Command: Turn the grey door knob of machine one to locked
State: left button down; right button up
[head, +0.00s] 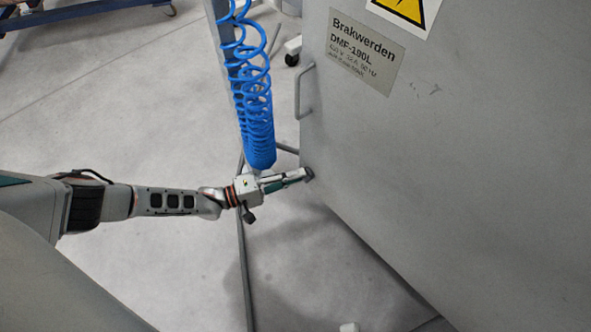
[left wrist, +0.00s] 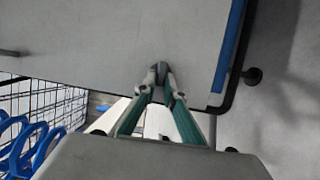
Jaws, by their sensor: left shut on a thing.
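The grey door of the machine (head: 450,180) fills the right of the head view, with a nameplate reading "Brakwerden DMF-190L". My left gripper (head: 305,175) reaches from the left to the door's lower left edge. It is shut on the small dark grey knob (head: 310,173) there. In the left wrist view, the green-sided fingers of my left gripper (left wrist: 158,75) come together on the knob (left wrist: 161,67) at the door panel (left wrist: 110,40). The fingertips partly hide the knob, and I cannot tell its turn position. My right gripper is not in view.
A blue coiled hose (head: 252,100) hangs just behind my left wrist in the head view. A bar handle (head: 304,92) stands out from the door's left edge above the knob. A blue cart frame (head: 90,18) stands at the far left. The floor (head: 130,110) between is mostly clear.

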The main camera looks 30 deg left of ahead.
pick_arm(q)
jog(key=shift+w+r, duration=0.25)
jog(key=shift+w, duration=0.1)
jog(key=c, duration=2.1)
grip_release()
jog(key=shift+c, duration=0.2)
jog(key=shift+f, duration=0.1)
jog(key=shift+s+d, duration=0.1)
jog(key=v, duration=1.2)
jog(key=shift+f, duration=0.1)
